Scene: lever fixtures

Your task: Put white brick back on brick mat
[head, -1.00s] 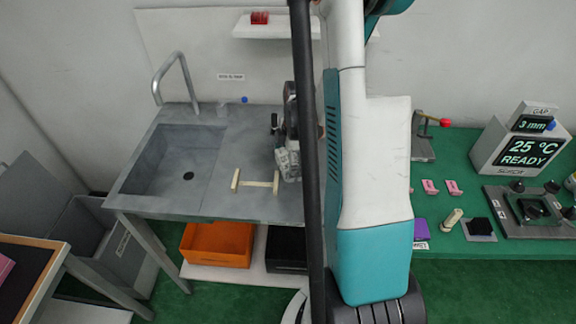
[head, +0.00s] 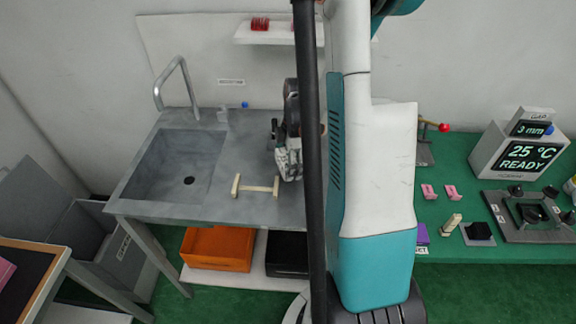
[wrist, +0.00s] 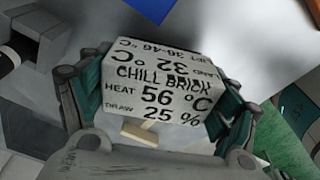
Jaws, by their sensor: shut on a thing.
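My gripper (wrist: 160,100) is shut on the white brick (wrist: 155,82), with a finger on each side of it. The brick's face carries dark print reading CHILL BRICK, HEAT 56 °C and DRAW 25 %. In the head view my gripper (head: 288,163) is over the right part of the grey sink counter, mostly behind my arm and a dark column. I cannot pick out the brick mat for certain in either view.
A pale wooden H-shaped piece (head: 256,187) lies on the counter (head: 225,205), left of my gripper. The sink basin (head: 175,165) is further left. A green bench (head: 450,180) at right holds pink blocks, a black pad (head: 479,233) and a READY display (head: 520,150).

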